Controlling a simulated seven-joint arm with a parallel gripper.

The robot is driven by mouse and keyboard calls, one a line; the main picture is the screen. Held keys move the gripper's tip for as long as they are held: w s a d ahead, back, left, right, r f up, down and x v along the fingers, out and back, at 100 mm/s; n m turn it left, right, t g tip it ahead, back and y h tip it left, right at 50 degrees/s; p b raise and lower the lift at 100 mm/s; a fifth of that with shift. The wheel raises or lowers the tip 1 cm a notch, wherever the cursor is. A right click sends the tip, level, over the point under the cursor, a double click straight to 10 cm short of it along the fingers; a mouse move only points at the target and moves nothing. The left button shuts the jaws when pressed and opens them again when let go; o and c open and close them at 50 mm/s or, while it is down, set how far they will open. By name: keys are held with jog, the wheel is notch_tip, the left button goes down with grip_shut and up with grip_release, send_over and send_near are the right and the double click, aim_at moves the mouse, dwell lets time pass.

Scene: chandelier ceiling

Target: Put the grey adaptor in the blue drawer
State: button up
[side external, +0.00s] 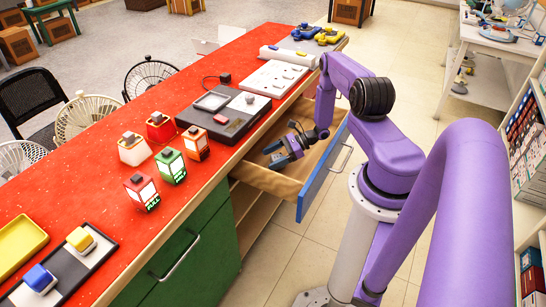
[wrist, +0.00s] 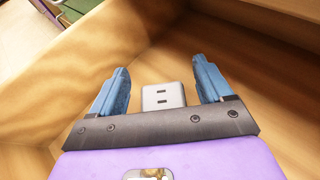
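The blue drawer (side external: 322,172) is pulled out from under the red-topped counter, with its wooden inside open from above. My gripper (side external: 273,155) is down inside it. In the wrist view my gripper (wrist: 161,66) is open, with its blue fingers spread. The light grey adaptor (wrist: 163,96), a small block with two dark slots, is between the fingers, with a gap on each side. It appears to be inside the drawer, against the wooden floor (wrist: 165,45); whether it rests there is hard to tell. In the side view I cannot make the adaptor out.
The drawer's wooden wall (wrist: 60,70) rises close to the left finger. On the red counter (side external: 95,190) stand a black device (side external: 222,118), a white power strip (side external: 272,78) and several small lanterns (side external: 171,166). A green cabinet front (side external: 195,262) with a handle is left of the drawer.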

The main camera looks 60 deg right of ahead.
jog(key=shift+r, duration=0.55)
jog(key=v, duration=1.2)
jog(key=w+a+r+n+g+h, duration=0.1)
jog(key=w+a+r+n+g, duration=0.1)
jog(key=a+r+n+g, duration=0.8)
jog(key=w+a+r+n+g+h, duration=0.1)
jog(key=w+a+r+n+g, duration=0.15)
jog(key=a+r+n, duration=0.85)
jog(key=s+a+r+n+t+h, duration=0.1)
jog(key=s+a+r+n+h, duration=0.2)
jog(key=s+a+n, duration=0.4)
jog(key=s+a+r+n+t+h, duration=0.2)
jog(key=s+a+r+n+h, duration=0.2)
jog(key=s+a+n, duration=0.3)
jog(key=s+r+n, duration=0.1)
jog(key=s+n, duration=0.3)
jog(key=s, duration=0.1)
jog(key=shift+s+r+n, duration=0.3)
jog(key=shift+s, duration=0.1)
